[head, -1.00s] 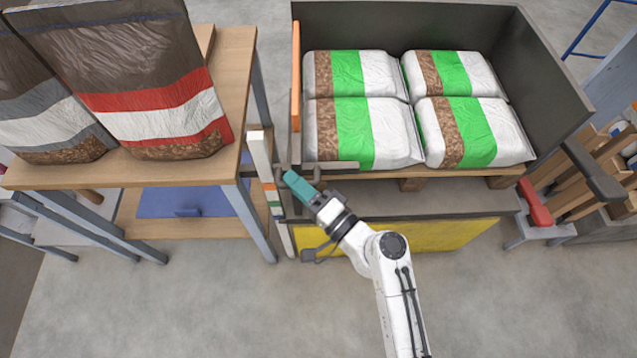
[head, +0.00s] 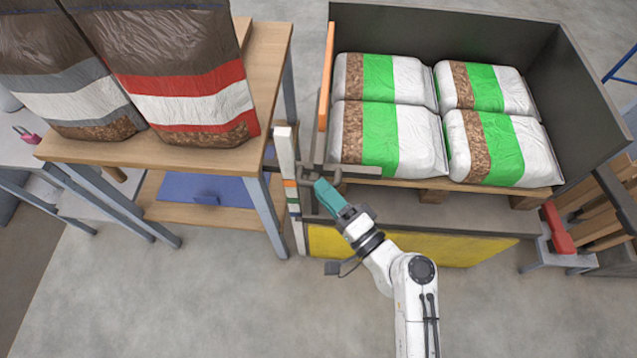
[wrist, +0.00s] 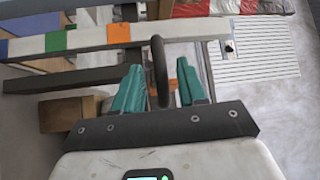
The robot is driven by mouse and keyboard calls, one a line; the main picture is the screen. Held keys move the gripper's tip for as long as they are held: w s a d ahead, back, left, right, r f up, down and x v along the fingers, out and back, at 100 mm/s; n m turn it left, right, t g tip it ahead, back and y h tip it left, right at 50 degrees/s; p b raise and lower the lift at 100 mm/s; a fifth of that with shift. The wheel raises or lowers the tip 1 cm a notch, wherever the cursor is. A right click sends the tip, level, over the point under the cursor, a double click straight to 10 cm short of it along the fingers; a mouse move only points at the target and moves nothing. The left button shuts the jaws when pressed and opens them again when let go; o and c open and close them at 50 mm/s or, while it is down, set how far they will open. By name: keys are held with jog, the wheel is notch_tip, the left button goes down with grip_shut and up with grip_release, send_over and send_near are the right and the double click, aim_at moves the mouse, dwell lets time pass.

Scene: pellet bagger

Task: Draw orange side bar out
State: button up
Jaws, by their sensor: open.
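The orange side bar (head: 326,75) runs along the upper left edge of the dark bin in the head view. My gripper (head: 320,186) is at the bin's front left corner, well below the bar's visible near end. It also shows in the wrist view (wrist: 160,88), with its teal fingers apart. A dark curved handle (wrist: 160,68) appears between the fingers, which do not close on it. I cannot tell whether they touch it, or whether it belongs to the orange bar. A small orange patch shows behind the fingers in the wrist view.
A white post (head: 285,150) with coloured bands stands left of my gripper, near the wooden table (head: 160,150) carrying large bags. Green-striped bags (head: 378,135) fill the bin (head: 440,22). A yellow panel (head: 420,245) is below it. The floor in front is clear.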

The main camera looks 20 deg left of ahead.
jog(key=v, duration=0.8)
jog(key=shift+a, duration=0.1)
jog(key=shift+c, duration=0.3)
